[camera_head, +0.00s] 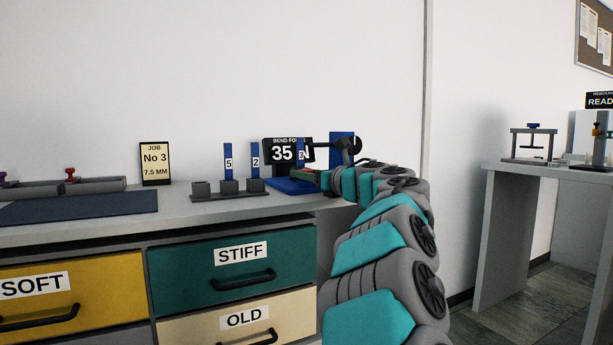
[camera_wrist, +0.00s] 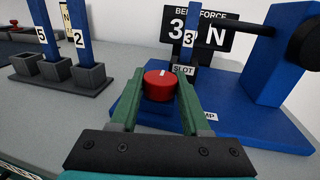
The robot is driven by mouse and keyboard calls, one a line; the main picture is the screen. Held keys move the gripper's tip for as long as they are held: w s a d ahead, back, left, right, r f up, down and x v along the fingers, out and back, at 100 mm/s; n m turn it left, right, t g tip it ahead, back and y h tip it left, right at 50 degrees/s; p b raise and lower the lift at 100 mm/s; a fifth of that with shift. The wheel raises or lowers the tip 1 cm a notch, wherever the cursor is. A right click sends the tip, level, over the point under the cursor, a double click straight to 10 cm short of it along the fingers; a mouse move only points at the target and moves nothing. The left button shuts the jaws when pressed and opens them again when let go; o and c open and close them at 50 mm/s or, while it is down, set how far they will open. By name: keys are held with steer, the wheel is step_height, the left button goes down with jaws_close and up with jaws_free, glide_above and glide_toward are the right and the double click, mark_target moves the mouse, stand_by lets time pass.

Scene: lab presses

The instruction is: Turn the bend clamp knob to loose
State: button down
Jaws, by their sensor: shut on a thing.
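The red bend clamp knob (camera_wrist: 160,86) sits on the blue base (camera_wrist: 248,118) of the bend rig in the wrist view. My gripper (camera_wrist: 160,80) has its two green fingers on either side of the knob and is shut on it. A label on the base beside the knob is partly hidden by a finger; only "MP" shows. A blue strip marked 3 (camera_wrist: 188,38) stands upright in the block labelled SLOT (camera_wrist: 183,70), behind the knob.
A black display (camera_head: 282,152) reads 35 N behind the rig. A blue post (camera_wrist: 272,55) with a black arm stands at right. Strips 5 (camera_wrist: 50,40) and 2 (camera_wrist: 78,35) stand in a grey holder at left. A job sign (camera_head: 155,163) is farther left.

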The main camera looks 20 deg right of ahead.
steer(key=shift+r, duration=0.1)
stand_by(0.3)
steer(key=shift+c, duration=1.9)
jaws_free()
steer(key=shift+s+d, duration=0.15)
steer(key=shift+s, duration=0.25)
steer(key=v, duration=0.7)
